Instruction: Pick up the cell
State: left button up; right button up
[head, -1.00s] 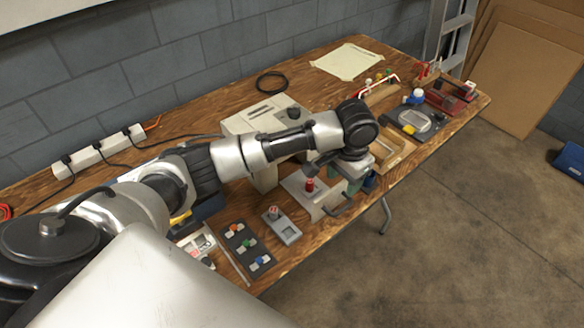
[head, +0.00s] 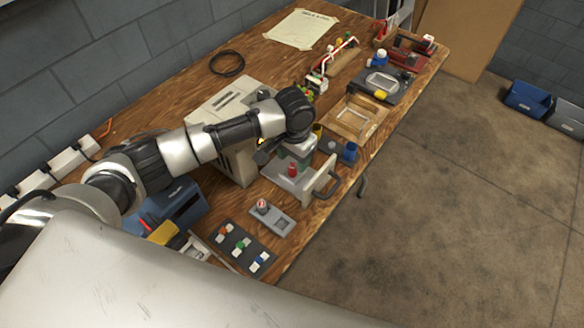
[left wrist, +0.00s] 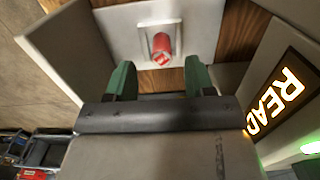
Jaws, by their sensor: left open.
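The cell (head: 292,170) is a small red cylinder with a white mark. It stands in a square pocket on a pale grey drawer (head: 318,197) with a dark handle, at the front of the beige charger (head: 215,108). In the left wrist view the cell (left wrist: 162,44) is just beyond my fingertips, centred between them. My left gripper (left wrist: 160,76) has green fingers, is open and empty, and hangs over the drawer. In the head view the left gripper (head: 298,150) is just behind the cell, partly hidden by its own wrist. My right gripper is not in view.
A lit sign reading "READ" (left wrist: 280,92) is close on the right in the wrist view. A grey device (head: 270,217) and a switch panel (head: 240,246) are left of the drawer. A wooden tray (head: 352,118) and blue cup (head: 350,153) are to its right.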

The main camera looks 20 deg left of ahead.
aim_at(293, 165)
pick_arm(q)
jog(key=shift+a+f, duration=0.15)
jog(key=shift+f, duration=1.7)
grip_shut()
jog(key=shift+r, duration=0.15)
